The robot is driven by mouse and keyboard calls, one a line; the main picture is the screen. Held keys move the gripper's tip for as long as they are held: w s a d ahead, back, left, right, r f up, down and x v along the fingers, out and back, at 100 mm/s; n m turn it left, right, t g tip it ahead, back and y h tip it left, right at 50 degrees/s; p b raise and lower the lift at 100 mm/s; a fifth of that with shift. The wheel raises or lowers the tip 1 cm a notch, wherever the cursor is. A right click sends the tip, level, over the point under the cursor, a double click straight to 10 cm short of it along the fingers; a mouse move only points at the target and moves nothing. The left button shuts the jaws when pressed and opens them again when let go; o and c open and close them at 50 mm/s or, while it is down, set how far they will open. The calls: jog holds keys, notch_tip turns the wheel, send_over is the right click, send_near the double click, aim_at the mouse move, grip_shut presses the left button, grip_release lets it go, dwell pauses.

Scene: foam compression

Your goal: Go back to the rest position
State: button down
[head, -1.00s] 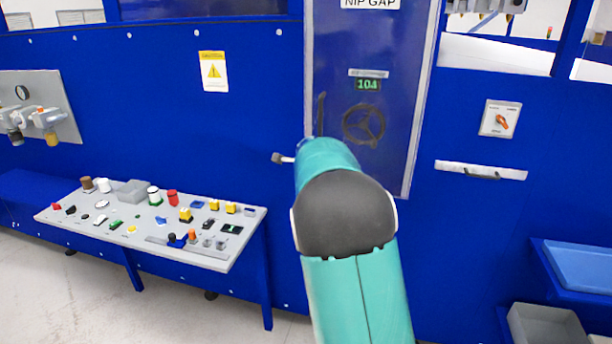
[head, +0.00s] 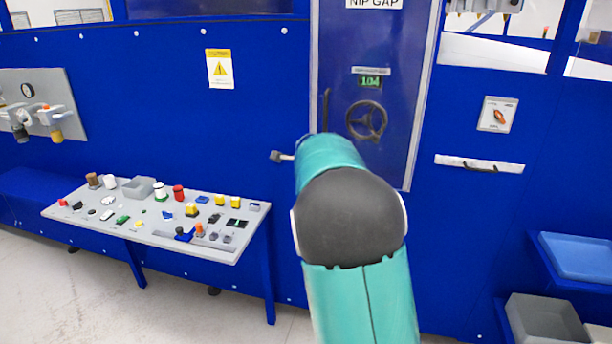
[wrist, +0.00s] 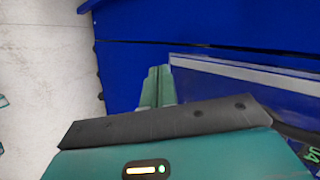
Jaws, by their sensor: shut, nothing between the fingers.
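My gripper (wrist: 157,88) shows in the wrist view with its two green fingers together and nothing between them. Behind it is the blue machine wall and the edge of a grey-framed panel. In the head view my teal arm with its dark joint rises in front of the NIP GAP panel (head: 395,60). The gripper's fingers are hidden behind the arm there. The panel's black handwheel (head: 367,120) and green display reading 104 (head: 370,82) are just above and right of the arm's end.
A rotary switch (head: 498,115) and a handle bar (head: 479,164) are on the wall at right. A blue tray (head: 578,255) and a grey bin (head: 545,318) are at lower right. Floor at lower left is clear.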

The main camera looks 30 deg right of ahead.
jog(key=w+a+v, duration=0.1)
jog(key=a+v, duration=0.1)
jog(key=v, duration=0.5)
jog(key=s+a+n+g+y, duration=0.15)
jog(key=s+a+n, duration=0.45)
jog(key=s, duration=0.6)
jog(key=s+a+n+y, duration=0.2)
jog(key=s+a+n, duration=0.45)
jog(key=s, duration=0.45)
jog(key=s+a+f+n+g, duration=0.1)
jog(key=s+a+f+n, duration=0.1)
jog(key=s+n, duration=0.2)
jog(key=s+a+f+n, duration=0.2)
jog(key=s+n, duration=0.3)
jog(key=s, duration=0.6)
jog(key=shift+a+f+g, duration=0.35)
jog(key=shift+a, duration=0.05)
jog(key=shift+s+d+h, duration=0.1)
jog(key=shift+h, duration=0.15)
